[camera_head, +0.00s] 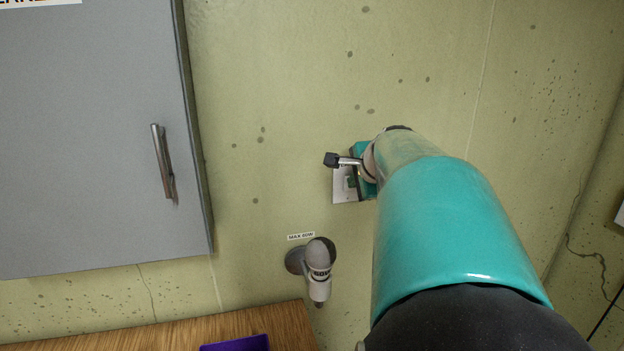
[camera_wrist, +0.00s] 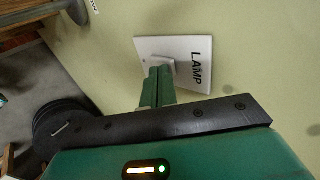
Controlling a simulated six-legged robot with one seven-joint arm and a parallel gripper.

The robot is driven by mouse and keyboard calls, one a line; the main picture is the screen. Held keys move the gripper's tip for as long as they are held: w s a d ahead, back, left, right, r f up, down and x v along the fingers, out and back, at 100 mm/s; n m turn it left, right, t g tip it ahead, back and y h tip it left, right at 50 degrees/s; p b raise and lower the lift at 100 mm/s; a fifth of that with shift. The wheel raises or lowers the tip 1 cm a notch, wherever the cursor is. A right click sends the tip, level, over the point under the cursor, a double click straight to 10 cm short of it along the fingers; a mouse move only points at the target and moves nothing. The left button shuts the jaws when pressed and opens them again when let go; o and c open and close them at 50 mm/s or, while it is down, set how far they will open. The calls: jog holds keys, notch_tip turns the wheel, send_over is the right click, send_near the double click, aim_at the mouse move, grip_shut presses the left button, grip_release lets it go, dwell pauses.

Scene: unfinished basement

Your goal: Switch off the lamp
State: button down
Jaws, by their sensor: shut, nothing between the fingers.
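A white switch plate marked LAMP (camera_wrist: 200,62) is on the wall in the wrist view, with a small raised white switch at its middle. The plate also shows in the head view (camera_head: 340,190), partly hidden by my arm. My gripper (camera_wrist: 158,74) is shut and empty, its green fingertips at the switch; I cannot tell whether they touch it. It also shows in the head view (camera_head: 352,182) in front of the plate. A wall lamp (camera_head: 319,265) with a round base sits below and left of the plate. It looks unlit, but I cannot be sure.
A small label (camera_head: 301,236) reads MAX 60W above the lamp. A grey cabinet (camera_head: 90,130) with a metal handle (camera_head: 162,162) hangs at the left. A wooden surface (camera_head: 180,336) with a purple object (camera_head: 237,344) is at the bottom. The wall around the plate is mostly bare.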

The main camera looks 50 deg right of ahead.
jog(key=shift+w+d, duration=0.15)
jog(key=shift+w, duration=0.15)
jog(key=shift+r, duration=0.2)
jog(key=shift+r, duration=0.7)
